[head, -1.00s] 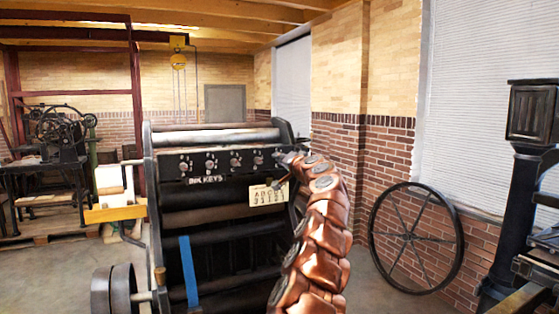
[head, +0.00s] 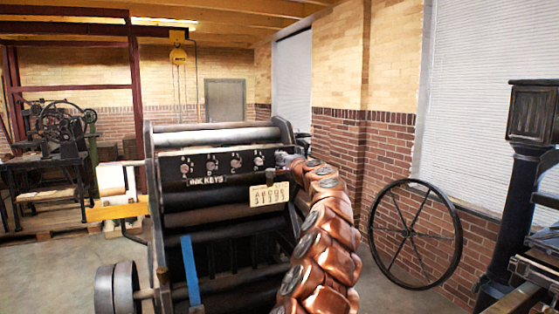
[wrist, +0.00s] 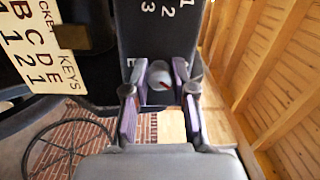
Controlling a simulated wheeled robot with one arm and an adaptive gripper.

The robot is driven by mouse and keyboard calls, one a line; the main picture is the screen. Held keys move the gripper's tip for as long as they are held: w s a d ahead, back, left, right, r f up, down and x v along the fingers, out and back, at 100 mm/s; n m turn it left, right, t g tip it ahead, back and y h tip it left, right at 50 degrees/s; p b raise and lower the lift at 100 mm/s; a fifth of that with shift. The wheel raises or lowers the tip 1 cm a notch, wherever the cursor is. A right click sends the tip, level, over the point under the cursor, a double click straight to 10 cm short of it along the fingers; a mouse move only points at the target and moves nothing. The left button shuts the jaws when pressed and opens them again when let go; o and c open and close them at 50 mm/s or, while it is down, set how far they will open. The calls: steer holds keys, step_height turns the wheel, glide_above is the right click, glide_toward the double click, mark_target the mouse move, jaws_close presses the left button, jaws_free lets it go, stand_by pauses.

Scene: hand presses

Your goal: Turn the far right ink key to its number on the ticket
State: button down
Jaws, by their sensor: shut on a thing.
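The ink-key panel (head: 222,174) is on the press, with several round keys in a row. Numerals 1, 2 and 3 show on the panel above the knob. The ticket (head: 269,195) hangs below the panel; in the wrist view (wrist: 38,45) E appears paired with 1. In the head view my arm's end hides the key.
The press rollers (head: 215,136) lie above the panel, and a blue strap (head: 190,270) hangs on its front. A large spoked wheel (head: 415,234) leans on the brick wall at right. A dark column machine (head: 520,200) stands at far right. Floor is open between press and wheel.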

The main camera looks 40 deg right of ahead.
steer(key=shift+s+r, duration=0.1)
steer(key=shift+r, duration=0.15)
steer(key=c, duration=1)
jaws_free()
steer(key=shift+f, duration=0.1)
steer(key=shift+o, duration=0.2)
steer(key=shift+f, duration=0.1)
